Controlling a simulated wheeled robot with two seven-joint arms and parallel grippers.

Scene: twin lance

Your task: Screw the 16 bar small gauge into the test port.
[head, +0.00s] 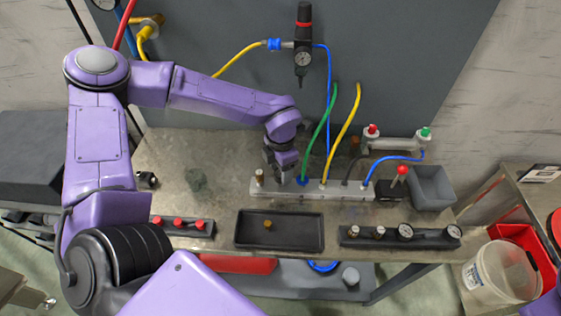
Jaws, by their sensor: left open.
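A dark rack (430,241) at the table's front right holds a row of gauges. Two show white dials facing up, one in the middle (405,231) and one at the right end (454,232); the markings are too small to read, so I cannot tell which is 16 bar. A pale manifold bar (320,190) lies across the table with hoses plugged into it and a brass fitting (259,176) at its left end. Which opening is the test port I cannot tell. My left gripper (284,177) is open, pointing down over the manifold's left part, beside the green hose. My right gripper is out of view.
A black tray (244,242) with a small brass piece (267,224) sits in front of the manifold. A red-knobbed strip (200,228) lies left of it. Green and yellow hoses rise close to my gripper. A grey bin (431,188) stands at the right.

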